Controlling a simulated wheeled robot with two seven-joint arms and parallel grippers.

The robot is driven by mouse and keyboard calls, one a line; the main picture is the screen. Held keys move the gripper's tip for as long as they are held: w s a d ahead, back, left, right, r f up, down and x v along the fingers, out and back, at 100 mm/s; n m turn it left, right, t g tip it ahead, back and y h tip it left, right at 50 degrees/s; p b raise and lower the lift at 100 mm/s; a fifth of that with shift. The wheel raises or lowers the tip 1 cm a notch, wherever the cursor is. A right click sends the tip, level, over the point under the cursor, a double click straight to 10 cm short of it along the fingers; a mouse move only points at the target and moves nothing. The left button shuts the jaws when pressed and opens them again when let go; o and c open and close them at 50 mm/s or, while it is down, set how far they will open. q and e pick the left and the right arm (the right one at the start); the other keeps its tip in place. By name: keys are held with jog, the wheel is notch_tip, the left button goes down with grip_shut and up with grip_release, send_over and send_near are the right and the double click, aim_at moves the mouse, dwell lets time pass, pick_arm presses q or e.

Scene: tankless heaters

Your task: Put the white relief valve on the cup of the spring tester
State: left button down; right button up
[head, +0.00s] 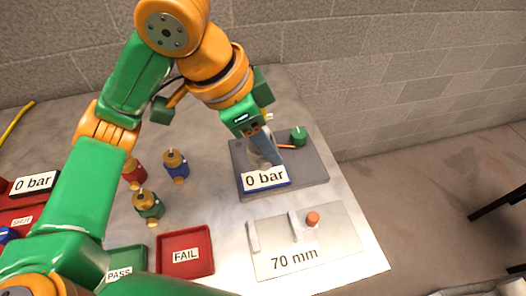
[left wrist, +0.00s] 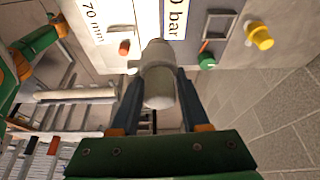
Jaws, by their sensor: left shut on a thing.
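My left gripper (head: 264,146) is over the grey tester block (head: 312,171) with the "0 bar" display (head: 265,179) and green knob (head: 299,135). In the left wrist view its fingers (left wrist: 159,82) are shut on the white relief valve (left wrist: 158,88), a pale rounded body. In the head view the gripper largely hides the valve. Whether the valve touches the block cannot be told. My right gripper is not in view.
A pale plate (head: 341,237) marked "70 mm" with an orange knob (head: 313,219) lies in front of the block. A red FAIL tray (head: 187,272) and green PASS tray (head: 130,256) are at the front left. Several coloured valves, including a blue one (head: 176,168), stand left of the block.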

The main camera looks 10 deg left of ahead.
pick_arm(q)
jog(key=shift+w+f+m, duration=0.15)
jog(key=shift+w+m, duration=0.15)
jog(key=w+f+p, duration=0.1)
jog(key=w+f, duration=0.2)
jog(key=w, duration=0.1)
jog(key=w+a+f+p, duration=0.1)
jog(key=w+f, duration=0.2)
jog(key=w, duration=0.1)
jog(key=w+a+f+p, duration=0.1)
jog(key=w+f, duration=0.2)
jog(key=w, duration=0.1)
jog(key=shift+w+a+f, duration=0.1)
jog(key=shift+w+f, duration=0.15)
jog(key=shift+w, duration=0.15)
notch_tip(320, 180, down, 3)
jog(key=shift+r+p, duration=0.15)
jog(key=shift+p, duration=0.7)
jog(key=shift+f, duration=0.2)
jog(key=shift+f, duration=0.1)
